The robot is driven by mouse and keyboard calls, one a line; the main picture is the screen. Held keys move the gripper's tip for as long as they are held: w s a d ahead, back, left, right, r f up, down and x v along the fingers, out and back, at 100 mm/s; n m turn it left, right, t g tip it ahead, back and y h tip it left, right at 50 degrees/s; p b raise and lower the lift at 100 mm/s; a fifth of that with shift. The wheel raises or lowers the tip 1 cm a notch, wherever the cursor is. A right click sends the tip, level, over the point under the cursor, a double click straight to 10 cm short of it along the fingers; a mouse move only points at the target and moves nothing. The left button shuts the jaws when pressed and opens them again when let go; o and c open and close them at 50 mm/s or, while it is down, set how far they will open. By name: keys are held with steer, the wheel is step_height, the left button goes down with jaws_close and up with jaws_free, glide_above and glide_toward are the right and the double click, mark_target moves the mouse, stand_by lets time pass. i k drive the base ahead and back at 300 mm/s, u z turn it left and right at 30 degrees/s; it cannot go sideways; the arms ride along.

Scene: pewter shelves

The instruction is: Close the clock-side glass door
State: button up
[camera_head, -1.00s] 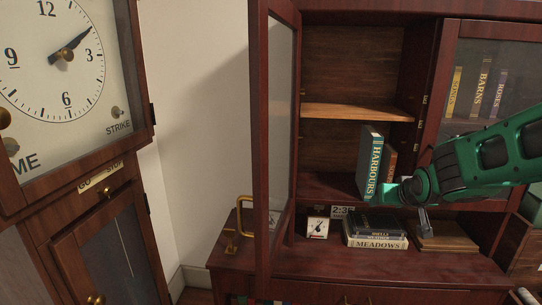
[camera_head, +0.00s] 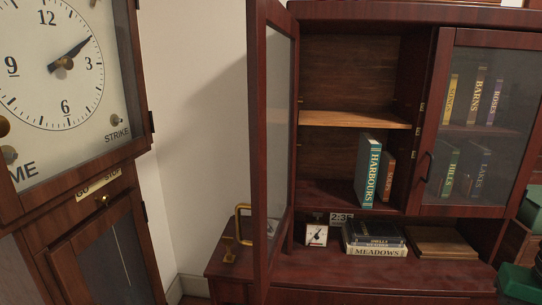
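The clock-side glass door (camera_head: 257,150) is the left door of the dark red-brown cabinet. It stands wide open, swung out toward me, and is seen nearly edge-on with its glass facing right. The left bay behind it is open, with its wooden shelf (camera_head: 355,119) in plain view. The right glass door (camera_head: 482,120) looks shut, with a dark handle on its left side.
The tall clock (camera_head: 66,85) stands at the left. A brass loop (camera_head: 243,222) shows just left of the open door.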

mark_target(259, 14)
steer(key=k, duration=0.65)
steer(key=u, duration=0.55)
steer(key=i, duration=1.8)
steer(key=z, duration=0.75)
steer(key=k, duration=0.85)
steer(key=u, duration=0.55)
